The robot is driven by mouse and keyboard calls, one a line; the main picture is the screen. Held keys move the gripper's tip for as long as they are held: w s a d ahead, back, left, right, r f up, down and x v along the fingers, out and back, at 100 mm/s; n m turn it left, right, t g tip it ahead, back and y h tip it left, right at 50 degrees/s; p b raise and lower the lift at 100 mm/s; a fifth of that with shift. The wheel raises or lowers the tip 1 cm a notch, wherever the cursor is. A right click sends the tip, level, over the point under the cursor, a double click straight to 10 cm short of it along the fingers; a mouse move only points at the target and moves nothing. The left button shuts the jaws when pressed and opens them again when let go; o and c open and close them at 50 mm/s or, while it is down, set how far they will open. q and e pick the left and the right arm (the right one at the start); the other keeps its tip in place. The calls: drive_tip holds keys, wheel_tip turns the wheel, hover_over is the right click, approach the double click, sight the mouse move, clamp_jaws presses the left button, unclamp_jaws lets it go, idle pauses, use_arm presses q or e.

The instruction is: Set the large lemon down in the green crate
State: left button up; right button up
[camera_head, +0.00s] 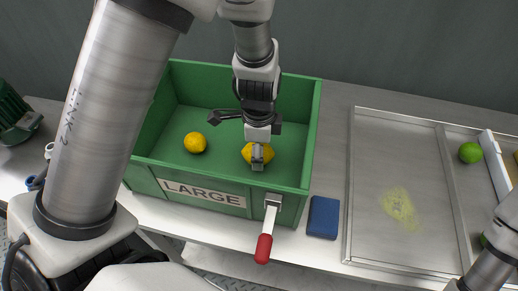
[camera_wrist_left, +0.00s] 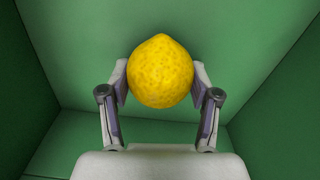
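The green crate (camera_head: 230,205), labelled LARGE, stands on the left part of the bench. The large lemon (camera_head: 256,154) is inside its walls, partly hidden by my left gripper (camera_head: 257,157). In the left wrist view the gripper's fingers (camera_wrist_left: 160,82) press the yellow, speckled lemon (camera_wrist_left: 160,70) from both sides, with green crate walls and floor around it. I cannot tell whether the lemon touches the crate floor. Another yellow lemon (camera_head: 195,142) lies in the crate to the left. My right arm shows at the lower right, but its gripper is out of view.
A blue block (camera_head: 323,217) sits right of the crate. A metal tray (camera_head: 390,165) with a yellow stain (camera_head: 398,205) lies further right. A green fruit (camera_head: 470,152) lies beyond it. My left arm covers the crate's left side.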

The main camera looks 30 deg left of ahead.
use_arm(q)
drive_tip(key=o, duration=0.4)
drive_tip(key=shift+r, duration=0.1)
wheel_tip(320, 180, up, 12)
drive_tip(key=shift+f, duration=0.1)
idle(0.4)
